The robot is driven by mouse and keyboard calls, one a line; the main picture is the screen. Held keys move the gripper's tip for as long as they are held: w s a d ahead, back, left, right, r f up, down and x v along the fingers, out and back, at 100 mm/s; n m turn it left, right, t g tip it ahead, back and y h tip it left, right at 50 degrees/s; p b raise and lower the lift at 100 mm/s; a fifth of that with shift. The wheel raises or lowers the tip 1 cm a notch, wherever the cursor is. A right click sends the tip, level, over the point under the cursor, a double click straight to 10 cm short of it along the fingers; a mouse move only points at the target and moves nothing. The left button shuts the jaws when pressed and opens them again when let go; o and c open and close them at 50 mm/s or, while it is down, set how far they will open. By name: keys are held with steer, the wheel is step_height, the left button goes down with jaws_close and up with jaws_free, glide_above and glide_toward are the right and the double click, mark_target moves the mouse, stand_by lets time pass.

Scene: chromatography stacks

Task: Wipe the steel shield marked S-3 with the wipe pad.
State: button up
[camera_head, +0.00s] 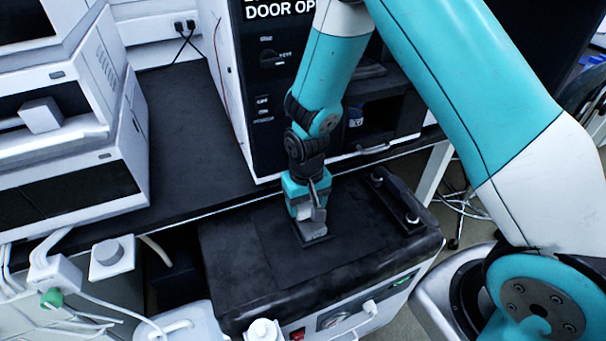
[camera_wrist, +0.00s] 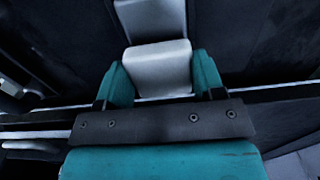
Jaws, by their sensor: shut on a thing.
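My gripper (camera_head: 309,216) points down over the black top of a cart-like unit in the middle of the head view. It is shut on a pale grey block, which I take to be the wipe pad (camera_wrist: 158,68). In the wrist view the block sits between the two teal fingers. A dark flat piece shows just below the fingertips in the head view, at the black top; I cannot tell whether it belongs to the pad. I see no S-3 mark, and I cannot make out the steel shield in either view.
The black-topped unit (camera_head: 270,265) carries a dark bar with knobs (camera_head: 398,203) at its right. A tall black-fronted instrument (camera_head: 262,125) stands behind on the dark bench (camera_head: 185,120). White stacked instruments (camera_head: 75,150) stand left. White containers and tubing (camera_head: 110,258) lie front left.

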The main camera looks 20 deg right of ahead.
step_height(320, 180, up, 2)
steer(key=shift+a+p, duration=0.15)
steer(key=shift+p, duration=0.15)
steer(key=shift+a+r+p, duration=0.1)
steer(key=shift+r+p, duration=2.05)
steer(key=shift+r, duration=0.35)
